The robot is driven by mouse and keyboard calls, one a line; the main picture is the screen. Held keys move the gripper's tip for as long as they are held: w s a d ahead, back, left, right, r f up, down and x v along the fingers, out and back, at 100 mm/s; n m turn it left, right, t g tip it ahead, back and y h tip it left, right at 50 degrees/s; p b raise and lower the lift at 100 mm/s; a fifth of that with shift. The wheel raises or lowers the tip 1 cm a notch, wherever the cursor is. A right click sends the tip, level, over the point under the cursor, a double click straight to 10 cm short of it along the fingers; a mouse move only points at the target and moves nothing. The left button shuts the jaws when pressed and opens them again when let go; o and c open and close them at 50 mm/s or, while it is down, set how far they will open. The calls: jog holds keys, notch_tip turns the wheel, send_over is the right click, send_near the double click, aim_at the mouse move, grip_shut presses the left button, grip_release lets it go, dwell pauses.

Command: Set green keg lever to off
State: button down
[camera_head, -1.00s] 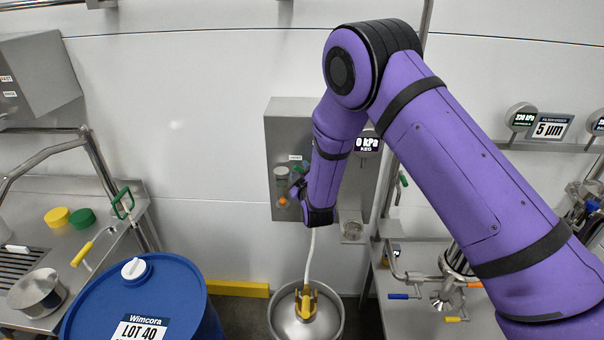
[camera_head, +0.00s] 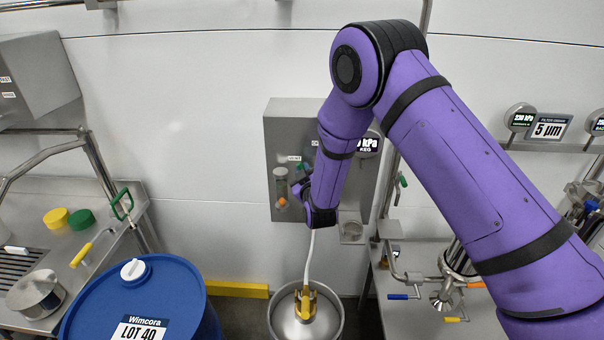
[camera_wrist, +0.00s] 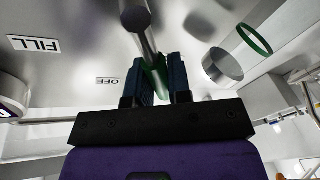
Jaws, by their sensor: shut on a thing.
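The green keg lever (camera_wrist: 157,80) is between the two dark blue fingers of my gripper (camera_wrist: 156,84) in the wrist view. My gripper is shut on it. A grey metal shaft (camera_wrist: 140,25) runs up from the lever's area. An "OFF" label (camera_wrist: 107,81) and a "FILL" label (camera_wrist: 34,43) show upside down on the panel to the left of the fingers. In the head view the grey keg panel (camera_head: 283,125) is on the wall.
A metal keg (camera_head: 325,328) with a yellow coupler (camera_head: 305,301) and white hose stands below the panel. A pressure gauge marked KEG (camera_head: 369,145) is right of my arm. A blue drum (camera_head: 165,290) is at lower left. A green ring (camera_wrist: 254,39) shows in the wrist view.

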jog(key=d+m, duration=0.1)
jog(key=m, duration=0.2)
jog(key=shift+d+r+m+t, duration=0.3)
jog(key=shift+d+r+t, duration=0.1)
jog(key=shift+s+d+r+m+t+h, duration=0.15)
jog(key=shift+d+m, duration=0.3)
jog(key=shift+m, duration=0.45)
jog(key=shift+w+d+f+m+t+h, duration=0.2)
jog(key=shift+d+m, duration=0.25)
jog(key=shift+m, duration=0.45)
jog(key=c, duration=1.1)
grip_release()
jog(key=shift+r, duration=0.2)
jog(key=shift+o, duration=0.2)
jog(key=shift+s, duration=0.2)
jog(key=v, duration=1)
jog(key=shift+s+f, duration=0.2)
jog(key=shift+s, duration=0.15)
